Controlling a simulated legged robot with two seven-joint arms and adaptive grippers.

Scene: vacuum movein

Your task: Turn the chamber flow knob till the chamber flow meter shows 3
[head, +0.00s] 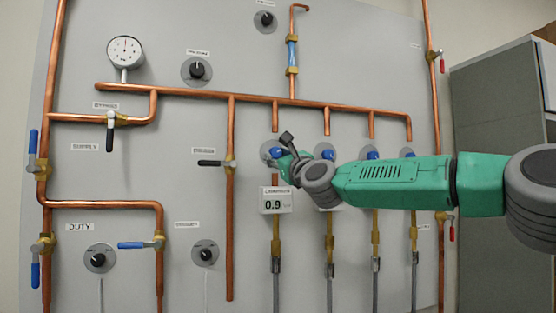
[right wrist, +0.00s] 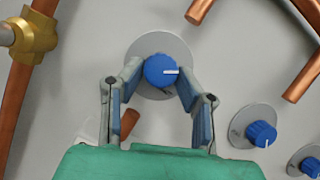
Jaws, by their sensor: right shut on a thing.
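The chamber flow knob is a blue knob (right wrist: 160,71) on a round grey plate, with a white pointer line toward the right in the right wrist view. It also shows in the head view as a small patch of blue (head: 277,153), partly hidden by my gripper. The chamber flow meter (head: 277,200) below it reads 0.9. My right gripper (right wrist: 160,78) is shut on the blue knob, a finger on each side. It also shows in the head view (head: 281,150), its arm coming in from the right. My left gripper is out of view.
More blue knobs (right wrist: 261,134) sit in a row to the right, partly behind my arm in the head view. Copper pipes (head: 250,97) stand out from the panel above and beside. A round gauge (head: 125,51) is at upper left. A grey cabinet (head: 497,110) stands at right.

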